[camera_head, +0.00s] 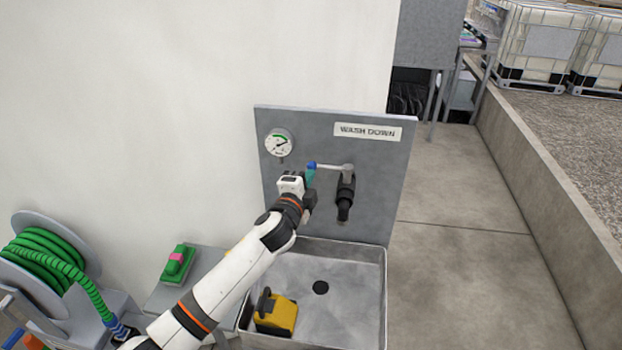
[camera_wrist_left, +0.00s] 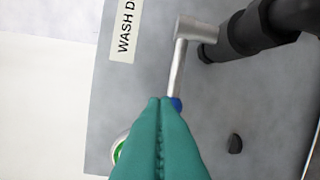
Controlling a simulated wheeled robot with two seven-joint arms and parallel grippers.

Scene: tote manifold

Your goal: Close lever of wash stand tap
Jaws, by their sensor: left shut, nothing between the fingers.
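The wash stand tap (camera_head: 345,197) is a dark spout on the grey back panel, and it also shows in the left wrist view (camera_wrist_left: 255,35). Its lever (camera_head: 332,167) is a grey bar with a blue end, pointing left and roughly level in the head view. In the left wrist view the lever (camera_wrist_left: 178,65) runs down to its blue tip, which is partly hidden behind the fingers. My left gripper (camera_head: 311,172) is shut and empty, its teal fingertips right at the blue tip; I cannot tell whether they touch. The closed fingers fill the lower middle of the left wrist view (camera_wrist_left: 160,135). My right gripper is not in view.
A steel basin (camera_head: 345,270) below the tap holds a yellow and black object (camera_head: 275,314). A pressure gauge (camera_head: 279,143) and a WASH DOWN sign (camera_head: 367,132) are on the panel. A green hose reel (camera_head: 45,258) stands at left. The floor at right is clear.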

